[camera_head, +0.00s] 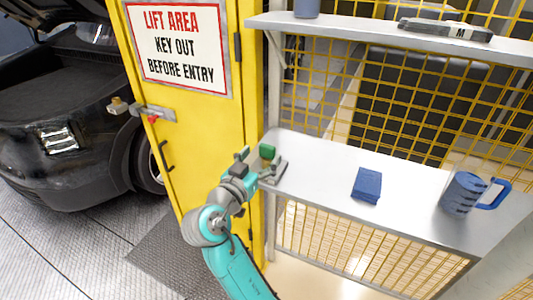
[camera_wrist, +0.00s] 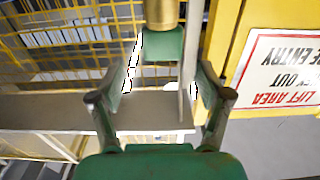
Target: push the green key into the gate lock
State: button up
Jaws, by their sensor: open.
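The green key (camera_head: 267,152) is at the left end of the middle shelf, close to the yellow gate's edge. In the wrist view its green head (camera_wrist: 162,44) shows beyond my fingertips, roughly centred between them, with a brass cylinder (camera_wrist: 162,14) joining it. My gripper (camera_head: 259,167) is beside the key; in the wrist view my gripper (camera_wrist: 160,82) is open, and I see no finger touching the key. The gate lock (camera_head: 152,112) is a grey latch with a red part and a brass piece, on the gate left of my gripper. Its key opening is too small to make out.
The middle shelf (camera_head: 315,180) carries a folded blue cloth (camera_head: 367,185) and a blue mug (camera_head: 463,193). An upper shelf (camera_head: 385,38) overhangs, with yellow mesh behind. The yellow gate (camera_head: 190,130) bears a sign (camera_head: 180,45). A black car (camera_head: 70,110) stands left.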

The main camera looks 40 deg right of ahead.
aim_at(266, 147)
jog(key=x, duration=0.5)
jog(key=shift+w+r, duration=0.1)
jog(key=shift+w, duration=0.1)
jog(key=c, duration=1.3)
